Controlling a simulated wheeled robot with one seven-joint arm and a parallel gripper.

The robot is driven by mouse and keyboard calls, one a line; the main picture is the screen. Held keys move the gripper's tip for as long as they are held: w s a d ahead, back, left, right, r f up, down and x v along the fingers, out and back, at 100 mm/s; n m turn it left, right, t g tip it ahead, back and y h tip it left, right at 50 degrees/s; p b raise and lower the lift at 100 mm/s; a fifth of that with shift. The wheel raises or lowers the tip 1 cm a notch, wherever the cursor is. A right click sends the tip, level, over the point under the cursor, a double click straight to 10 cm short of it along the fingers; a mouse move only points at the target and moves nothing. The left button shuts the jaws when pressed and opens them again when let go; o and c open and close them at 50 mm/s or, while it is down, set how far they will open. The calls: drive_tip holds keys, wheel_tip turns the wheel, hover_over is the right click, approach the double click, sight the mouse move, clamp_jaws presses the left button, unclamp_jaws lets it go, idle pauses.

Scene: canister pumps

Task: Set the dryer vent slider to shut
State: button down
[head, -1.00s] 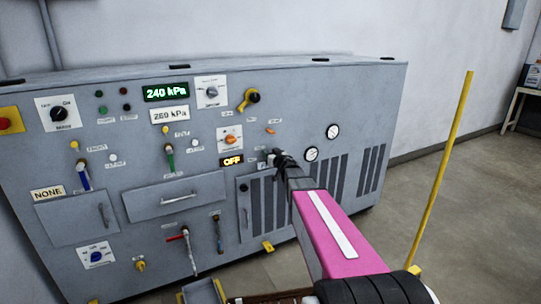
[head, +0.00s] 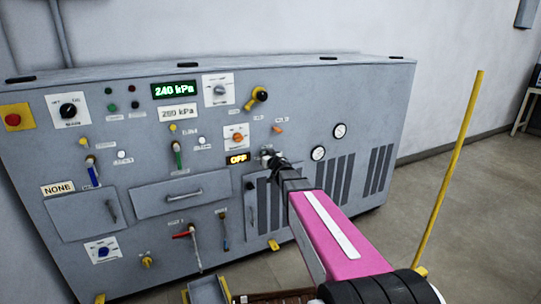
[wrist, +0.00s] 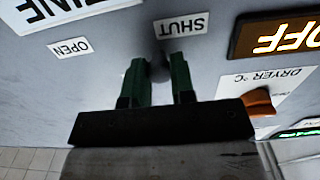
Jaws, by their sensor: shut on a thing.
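The dryer vent slider's grey knob (wrist: 159,70) shows between the green fingers of my gripper (wrist: 159,80) in the wrist view, which is upside down. My gripper is shut on it. The knob is close to the SHUT label (wrist: 181,25), near that label's left part. The OPEN label (wrist: 70,47) is farther off to the left. In the head view my gripper (head: 268,158) is at the panel, just right of the OFF display (head: 237,158), and it hides the slider.
The orange dryer dial (wrist: 258,102) is close to the right of my gripper in the wrist view. Two gauges (head: 318,153) are to the right on the grey cabinet (head: 300,90). A yellow post (head: 449,170) stands at the right, with open floor beyond it.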

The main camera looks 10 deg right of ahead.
drive_tip(key=shift+a, duration=0.1)
drive_tip(key=c, duration=0.9)
unclamp_jaws()
drive_tip(key=shift+a, duration=0.1)
drive_tip(key=shift+c, duration=0.2)
drive_tip(key=shift+s, duration=0.15)
drive_tip(key=v, duration=1)
drive_tip(key=shift+s+d, duration=0.2)
drive_tip(key=shift+s, duration=0.1)
